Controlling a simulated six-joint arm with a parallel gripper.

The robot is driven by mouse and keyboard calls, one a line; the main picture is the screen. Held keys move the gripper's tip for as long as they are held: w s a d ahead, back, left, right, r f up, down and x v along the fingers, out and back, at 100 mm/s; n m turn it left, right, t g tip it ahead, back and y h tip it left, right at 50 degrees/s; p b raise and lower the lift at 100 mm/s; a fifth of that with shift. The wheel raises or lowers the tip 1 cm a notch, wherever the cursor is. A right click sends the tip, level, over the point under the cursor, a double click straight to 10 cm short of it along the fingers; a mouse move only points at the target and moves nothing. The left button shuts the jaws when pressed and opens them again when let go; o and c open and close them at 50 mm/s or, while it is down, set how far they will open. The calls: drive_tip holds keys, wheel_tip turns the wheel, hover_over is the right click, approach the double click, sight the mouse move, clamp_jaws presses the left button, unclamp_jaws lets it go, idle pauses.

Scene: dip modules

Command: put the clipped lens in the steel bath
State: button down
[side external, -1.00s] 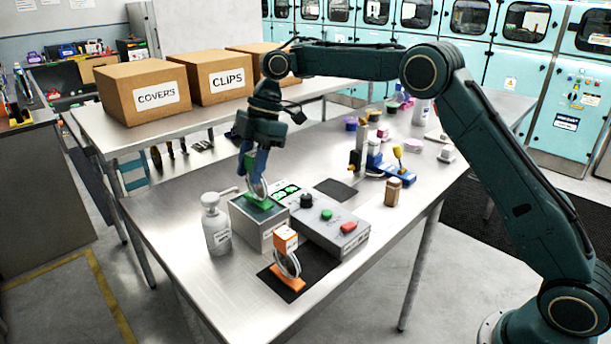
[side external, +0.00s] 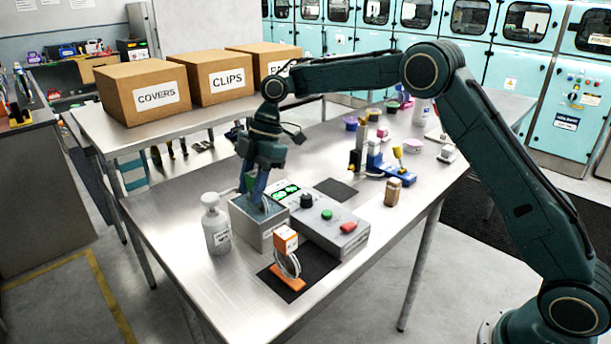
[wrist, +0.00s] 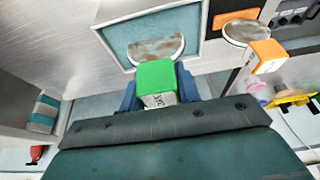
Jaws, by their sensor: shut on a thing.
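The steel bath (side external: 262,240) is an open square box with dark teal liquid, standing near the front of the metal table. My gripper (side external: 258,198) is over the bath, fingers pointing down at its opening. It is shut on the green clip (wrist: 157,80) of the clipped lens. The lens (wrist: 156,49) lies within the bath's rim (wrist: 113,63) in the wrist view and shows as a part-disc, seemingly partly under the liquid. In the side view a bit of green (side external: 249,182) shows behind the fingers; the lens is hidden there. My gripper has not let go.
An orange-clipped lens (side external: 287,262) stands on a dark mat (side external: 318,268) in front of the bath. A white bottle (side external: 216,228) is close on the left. A control box (side external: 330,226) with buttons adjoins the right.

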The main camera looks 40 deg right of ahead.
sight(255, 218)
drive_tip(key=shift+f, duration=1.75)
drive_tip(key=shift+f, duration=0.15)
drive_tip(key=c, duration=1)
unclamp_jaws()
drive_tip(key=v, duration=0.7)
drive_tip(key=shift+d+r, duration=0.1)
drive_tip(key=shift+r, duration=0.3)
drive_tip(key=shift+r, duration=0.1)
